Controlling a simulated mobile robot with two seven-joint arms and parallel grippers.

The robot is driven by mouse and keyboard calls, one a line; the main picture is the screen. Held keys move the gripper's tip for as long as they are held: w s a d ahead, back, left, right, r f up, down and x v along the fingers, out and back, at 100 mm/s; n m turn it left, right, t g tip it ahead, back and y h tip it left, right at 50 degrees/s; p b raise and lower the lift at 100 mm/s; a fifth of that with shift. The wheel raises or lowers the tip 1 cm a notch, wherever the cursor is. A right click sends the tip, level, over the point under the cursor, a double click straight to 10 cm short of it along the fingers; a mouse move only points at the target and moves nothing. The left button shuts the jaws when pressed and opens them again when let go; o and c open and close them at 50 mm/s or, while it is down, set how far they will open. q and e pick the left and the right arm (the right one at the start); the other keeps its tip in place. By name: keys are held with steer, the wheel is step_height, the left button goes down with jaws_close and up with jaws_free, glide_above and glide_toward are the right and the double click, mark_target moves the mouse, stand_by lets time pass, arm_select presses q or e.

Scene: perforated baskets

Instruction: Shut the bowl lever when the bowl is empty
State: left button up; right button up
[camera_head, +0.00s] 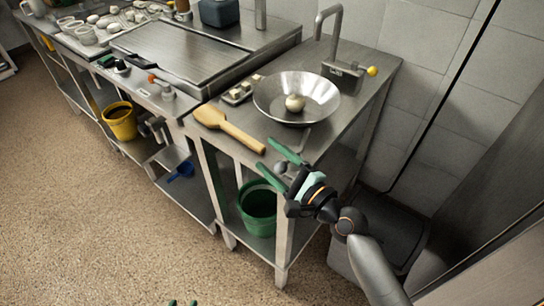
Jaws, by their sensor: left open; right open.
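A wide metal bowl (265,96) sits on the steel counter at the centre right. It is not empty: a pale round lump (294,103) lies in it. Behind it stands a grey block (343,78) with a tall curved metal post and a short rod ending in a yellow knob (372,71). I cannot tell for sure whether this rod is the bowl lever, or how it is set. My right gripper (267,153) is open and empty, in front of the counter edge, apart from the bowl. My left gripper (183,302) shows only its green fingertips, apart, at the bottom edge.
A wooden paddle (228,126) lies left of the bowl, near a small tray (240,90) of pale pieces. A griddle (180,52) is further left. A green bucket (257,207) and a yellow bucket (120,122) stand on lower shelves. The floor at left is clear.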

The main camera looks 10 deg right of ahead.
jaws_close()
stand_by(0.5)
stand_by(0.9)
